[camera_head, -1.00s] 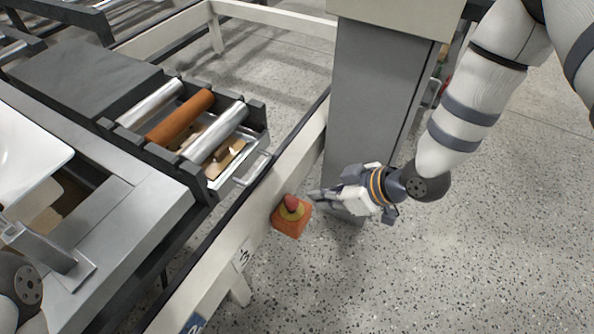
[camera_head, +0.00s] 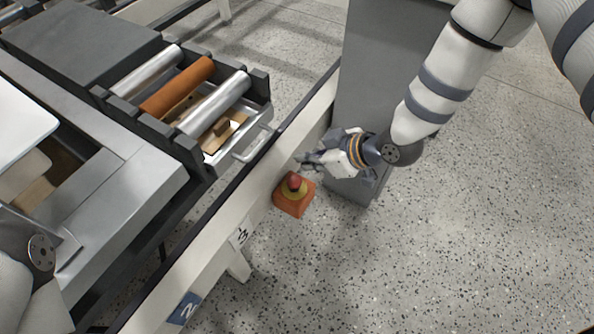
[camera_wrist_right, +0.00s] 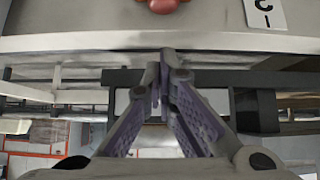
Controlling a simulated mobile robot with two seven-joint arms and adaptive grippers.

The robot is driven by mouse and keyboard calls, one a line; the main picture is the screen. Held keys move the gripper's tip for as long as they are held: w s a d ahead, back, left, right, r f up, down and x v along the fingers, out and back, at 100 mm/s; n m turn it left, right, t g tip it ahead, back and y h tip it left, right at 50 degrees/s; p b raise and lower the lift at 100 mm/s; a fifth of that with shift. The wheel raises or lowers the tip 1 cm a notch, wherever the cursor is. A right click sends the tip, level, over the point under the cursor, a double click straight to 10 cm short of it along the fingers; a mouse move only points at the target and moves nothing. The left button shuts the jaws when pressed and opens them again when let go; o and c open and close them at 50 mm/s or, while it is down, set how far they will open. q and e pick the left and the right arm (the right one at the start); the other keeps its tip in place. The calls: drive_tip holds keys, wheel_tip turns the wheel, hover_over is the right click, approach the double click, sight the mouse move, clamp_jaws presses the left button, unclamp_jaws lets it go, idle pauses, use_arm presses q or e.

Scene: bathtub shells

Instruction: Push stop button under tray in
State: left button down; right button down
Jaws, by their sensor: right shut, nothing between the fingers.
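The stop button (camera_head: 294,183) is a red knob with a yellow ring on an orange box (camera_head: 292,204). The box is fixed to the side of the cream rail, below the metal tray (camera_head: 240,140) with its handle. My right gripper (camera_head: 300,160) is shut and empty, its tips just above the button in the head view and seemingly apart from it. In the right wrist view, the shut fingers (camera_wrist_right: 160,62) point toward the cream rail, and the red button (camera_wrist_right: 163,5) is cut off at the top edge. My left gripper is out of view.
The cream rail (camera_head: 215,235) runs diagonally, with number labels on its side. Silver and orange rollers (camera_head: 180,87) lie above the tray. A grey column (camera_head: 385,80) stands close behind my right gripper. Speckled floor to the right is open.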

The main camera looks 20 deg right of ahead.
sight(297, 179)
drive_tip(key=b+x, duration=0.1)
drive_tip(key=x, duration=0.3)
drive_tip(key=shift+s+f, duration=0.1)
drive_tip(key=shift+f, duration=0.05)
wheel_tip(297, 179, down, 3)
drive_tip(key=shift+d+r+b, duration=0.1)
drive_tip(key=shift+r+b, duration=0.1)
drive_tip(key=shift+b, duration=0.2)
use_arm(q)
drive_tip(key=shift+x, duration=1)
use_arm(e)
drive_tip(key=shift+f, duration=0.5)
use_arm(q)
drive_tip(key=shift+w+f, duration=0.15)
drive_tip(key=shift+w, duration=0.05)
